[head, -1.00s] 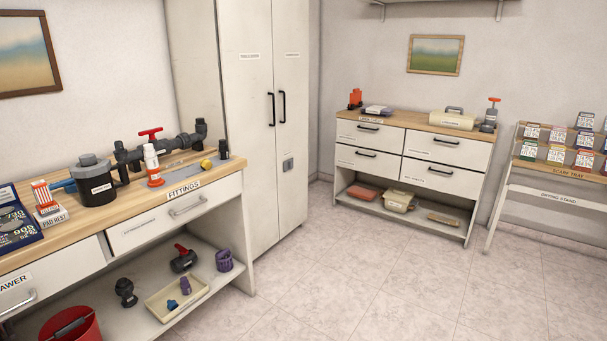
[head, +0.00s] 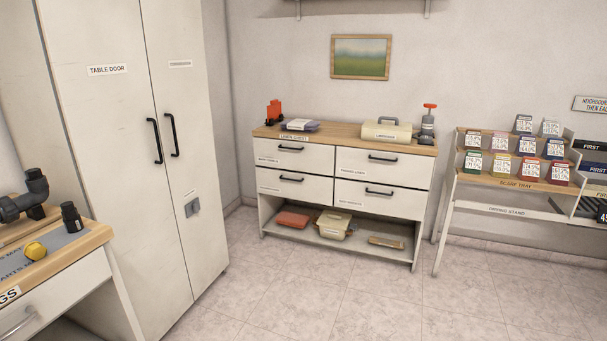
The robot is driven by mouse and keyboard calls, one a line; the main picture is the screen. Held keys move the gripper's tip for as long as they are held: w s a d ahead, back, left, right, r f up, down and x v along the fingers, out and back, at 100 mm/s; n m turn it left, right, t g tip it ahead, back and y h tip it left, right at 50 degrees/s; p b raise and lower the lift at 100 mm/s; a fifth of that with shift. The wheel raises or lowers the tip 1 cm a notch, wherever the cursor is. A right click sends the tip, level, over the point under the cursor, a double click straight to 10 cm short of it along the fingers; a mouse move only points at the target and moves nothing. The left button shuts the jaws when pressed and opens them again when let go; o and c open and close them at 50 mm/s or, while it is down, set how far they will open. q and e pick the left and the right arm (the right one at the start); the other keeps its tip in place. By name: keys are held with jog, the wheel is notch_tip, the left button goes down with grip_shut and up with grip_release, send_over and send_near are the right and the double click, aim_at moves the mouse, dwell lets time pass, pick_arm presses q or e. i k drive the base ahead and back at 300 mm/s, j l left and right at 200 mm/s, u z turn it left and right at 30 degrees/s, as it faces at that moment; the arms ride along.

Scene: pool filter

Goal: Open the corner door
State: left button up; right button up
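A tall white cabinet (head: 125,200) stands at the left in the head view with two doors, both shut. Its left door (head: 110,130) carries a label reading "TABLE DOOR". Its right door (head: 190,110) carries a label (head: 180,64) too small to read surely, possibly "CORNER DOOR". Each door has a black vertical bar handle near the middle seam: the left handle (head: 155,141) and the right handle (head: 171,135). A small grey latch or lock plate (head: 192,207) sits low on the right door. Neither of my grippers is in view.
A wooden-topped fittings bench (head: 60,250) with black pipe parts stands at the near left, beside the cabinet. The tiled floor (head: 330,300) between is clear.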

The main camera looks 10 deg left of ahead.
aim_at(173, 29)
jog(key=i+u, duration=0.45)
jog(key=i, duration=0.3)
jog(key=i+l+u, duration=0.2)
jog(key=i+u, duration=0.25)
jog(key=i, duration=0.3)
